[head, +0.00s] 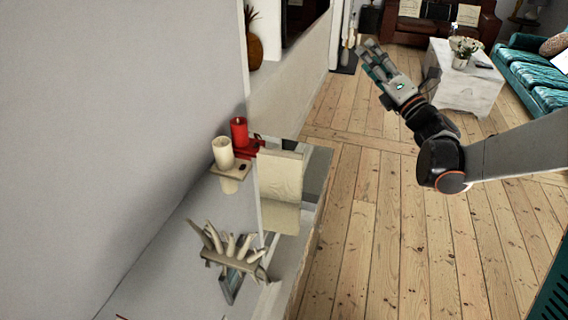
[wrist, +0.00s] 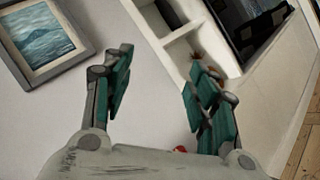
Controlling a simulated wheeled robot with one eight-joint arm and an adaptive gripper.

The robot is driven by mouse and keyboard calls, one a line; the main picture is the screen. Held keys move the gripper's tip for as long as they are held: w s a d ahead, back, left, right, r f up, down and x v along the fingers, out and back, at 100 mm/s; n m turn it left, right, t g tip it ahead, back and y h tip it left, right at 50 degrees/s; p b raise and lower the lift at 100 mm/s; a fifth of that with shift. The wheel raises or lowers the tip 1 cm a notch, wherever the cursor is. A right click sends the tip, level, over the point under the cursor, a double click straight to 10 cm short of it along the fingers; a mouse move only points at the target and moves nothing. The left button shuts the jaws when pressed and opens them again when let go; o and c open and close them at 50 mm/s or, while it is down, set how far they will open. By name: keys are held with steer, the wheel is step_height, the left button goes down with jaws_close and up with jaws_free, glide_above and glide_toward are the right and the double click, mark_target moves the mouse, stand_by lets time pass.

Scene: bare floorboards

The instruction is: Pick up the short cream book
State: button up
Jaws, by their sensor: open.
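A cream, flat-faced block (head: 280,176) stands by the wall unit left of centre in the head view, beside the candles. It may be the short cream book, but I cannot tell for sure. My gripper (head: 369,58) is up and to the right of it in the head view, over the floor and well apart from it. In the wrist view my gripper (wrist: 160,76) has its two teal-padded fingers spread, with nothing between them. I cannot make out any cream book in the wrist view.
A red candle (head: 239,131) and a cream candle (head: 222,153) stand near the block. A pale finger-shaped ornament (head: 232,248) is nearer. A white coffee table (head: 466,82) and teal sofa (head: 545,70) stand behind. The floorboards (head: 370,240) are clear.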

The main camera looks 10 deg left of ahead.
steer(key=s+a+f+n+g+y, duration=0.2)
steer(key=a+f+n+g+y, duration=0.35)
steer(key=f+n+g, duration=0.45)
steer(key=n+g+h, duration=0.1)
steer(key=n+g, duration=0.5)
steer(key=n, duration=0.4)
glide_toward(281, 159)
steer(key=w+d+f, duration=0.1)
steer(key=w+d, duration=0.1)
steer(key=d, duration=0.1)
steer(key=a, duration=0.2)
steer(key=a+b, duration=0.1)
steer(key=a, duration=0.5)
steer(key=shift+w+a+f+b, duration=0.15)
steer(key=shift+w+b, duration=0.15)
steer(key=shift+b, duration=0.05)
steer(key=a+b, duration=0.1)
steer(key=a, duration=0.1)
steer(key=a+b, duration=0.1)
steer(key=a, duration=0.1)
steer(key=shift+a+f, duration=0.2)
steer(key=shift+f, duration=0.05)
steer(key=shift+a, duration=0.45)
steer(key=shift+r, duration=0.15)
jaws_close()
